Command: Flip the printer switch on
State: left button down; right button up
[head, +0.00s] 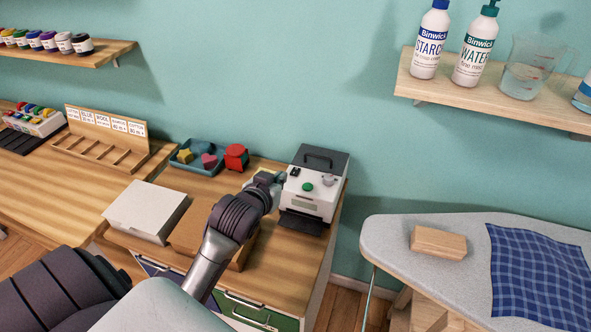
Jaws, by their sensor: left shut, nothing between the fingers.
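The printer (322,204), a small white box with a dark top and handle, stands at the right end of the wooden counter. A green button (307,187) and a grey knob (328,180) show on its face. My left gripper (281,177) is shut and empty at the printer's upper left edge. I cannot tell whether it touches the printer. The gripper and wrist cover part of the printer's left side, and I cannot make out the switch's position. My right gripper is out of view.
A white box (146,208) and a blue tray of shapes (199,158) with a red block (236,157) are on the counter (80,205). An ironing board (390,236) with a wooden block (438,243) and blue checked cloth (540,275) stands right. A shelf (480,97) holds bottles above.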

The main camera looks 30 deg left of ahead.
pick_arm(q)
jog(key=shift+w+a+r, duration=0.25)
jog(key=shift+w+r, duration=0.05)
jog(key=shift+r, duration=0.25)
jog(key=p, duration=0.2)
send_over(292, 181)
notch_tip(292, 181, down, 3)
jog(key=shift+w+a+f, duration=0.1)
jog(key=shift+a+f, duration=0.05)
jog(key=shift+f, duration=0.05)
notch_tip(292, 181, down, 3)
jog(key=shift+f, duration=0.65)
